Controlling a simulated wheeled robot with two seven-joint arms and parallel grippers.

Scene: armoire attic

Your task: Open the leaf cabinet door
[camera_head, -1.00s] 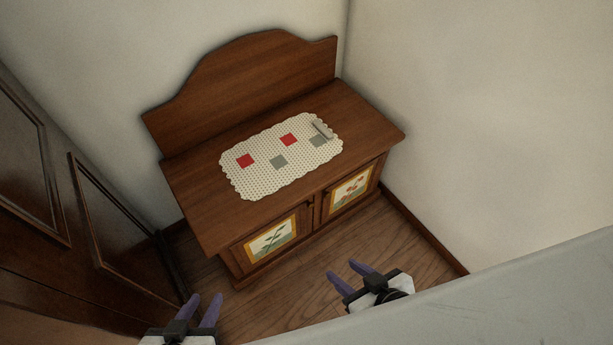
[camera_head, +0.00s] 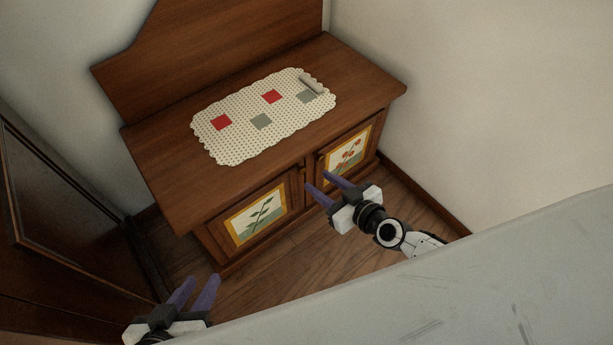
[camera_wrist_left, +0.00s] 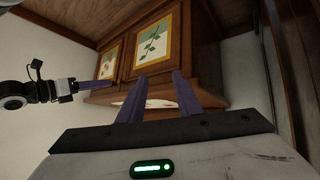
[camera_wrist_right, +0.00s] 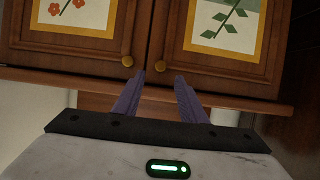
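The leaf cabinet door (camera_head: 240,243) is the left door of the wooden cabinet, with a green leaf picture in a yellow frame. It looks shut. It also shows in the left wrist view (camera_wrist_left: 184,45) and at the right of the right wrist view (camera_wrist_right: 232,73). There its small round knob (camera_wrist_right: 155,62) is near the inner edge. My right gripper (camera_head: 317,181) is open and empty, in front of the cabinet near the door gap. Its fingertips appear apart from the knob. My left gripper (camera_head: 203,279) is open and empty, lower left of the cabinet.
The flower door (camera_head: 331,177), with its own knob (camera_wrist_right: 127,61), is beside the leaf door and looks shut. A dotted cloth (camera_head: 240,140) with a small grey item lies on top. A dark panelled wooden piece (camera_head: 70,215) stands left. Walls close in behind and right.

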